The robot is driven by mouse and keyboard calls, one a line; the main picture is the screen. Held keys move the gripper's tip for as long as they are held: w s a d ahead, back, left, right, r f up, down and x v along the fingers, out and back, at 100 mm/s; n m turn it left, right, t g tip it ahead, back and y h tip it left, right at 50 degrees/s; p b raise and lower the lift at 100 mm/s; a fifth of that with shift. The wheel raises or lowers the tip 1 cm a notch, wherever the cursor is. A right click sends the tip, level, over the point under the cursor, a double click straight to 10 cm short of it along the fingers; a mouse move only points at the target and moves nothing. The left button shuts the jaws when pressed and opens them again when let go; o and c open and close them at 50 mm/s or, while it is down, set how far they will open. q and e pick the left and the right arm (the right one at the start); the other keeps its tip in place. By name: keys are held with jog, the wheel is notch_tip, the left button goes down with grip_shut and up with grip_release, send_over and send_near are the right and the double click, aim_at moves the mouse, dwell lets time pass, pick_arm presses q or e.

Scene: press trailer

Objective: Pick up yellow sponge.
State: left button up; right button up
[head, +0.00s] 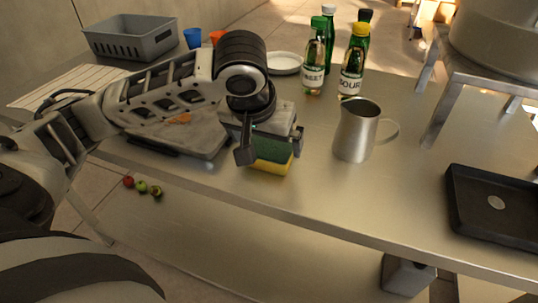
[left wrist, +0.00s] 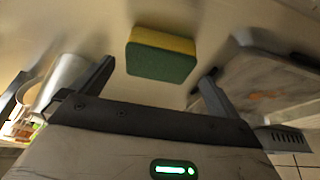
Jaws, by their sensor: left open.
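The yellow sponge (head: 270,165) has a dark green scouring side on top and rests on the metal table near its front edge. In the head view, my left gripper (head: 268,146) is over it and hides part of it. In the left wrist view, the sponge (left wrist: 161,54) lies ahead of the gap between the two fingers of my left gripper (left wrist: 155,77). The fingers are apart, and neither visibly touches the sponge. My right gripper is not in view.
A metal pitcher (head: 356,131) stands right of the sponge. A grey cutting board (head: 190,138) lies to the left. Bottles (head: 353,62) and a white plate (head: 284,63) are behind. A black tray (head: 495,208) lies far right. The table between pitcher and tray is clear.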

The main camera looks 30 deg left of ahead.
aim_at(269, 148)
pick_arm(q)
jog(key=x, duration=0.4)
jog(key=shift+w+f+b, duration=0.1)
jog(key=shift+f+b, duration=0.15)
jog(key=shift+b, duration=0.05)
jog(key=c, duration=0.9)
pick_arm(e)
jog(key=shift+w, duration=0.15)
pick_arm(q)
jog(key=shift+r, duration=0.15)
